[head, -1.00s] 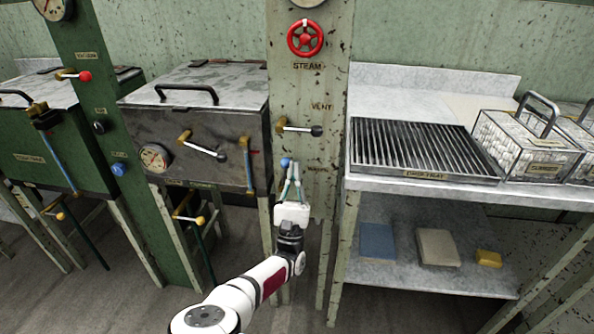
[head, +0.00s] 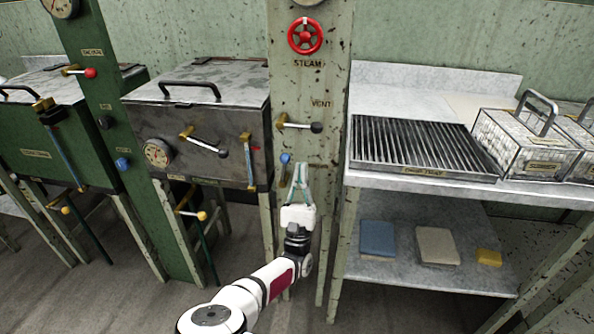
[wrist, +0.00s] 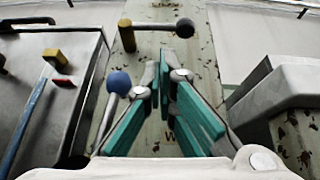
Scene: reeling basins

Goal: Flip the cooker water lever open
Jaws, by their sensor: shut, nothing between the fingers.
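The water lever is a short metal rod with a blue ball (head: 285,158) at its end, low on the pale steam post. It stands roughly upright, ball at the top; the ball also shows in the wrist view (wrist: 119,82). The lever's lower end is partly hidden in the wrist view. My gripper (head: 301,168) is shut and empty, just right of the lever, with a small gap to the ball. In the wrist view the teal-padded fingers (wrist: 160,68) meet at the tips, right of the ball. The label beneath is mostly hidden by the fingers.
Above is the vent lever with a black ball (head: 316,127), and a red steam wheel (head: 305,36). The metal cooker (head: 200,95) stands left, with a yellow-knobbed handle (head: 202,216) below it. A table with a drip tray (head: 420,172) stands close on the right.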

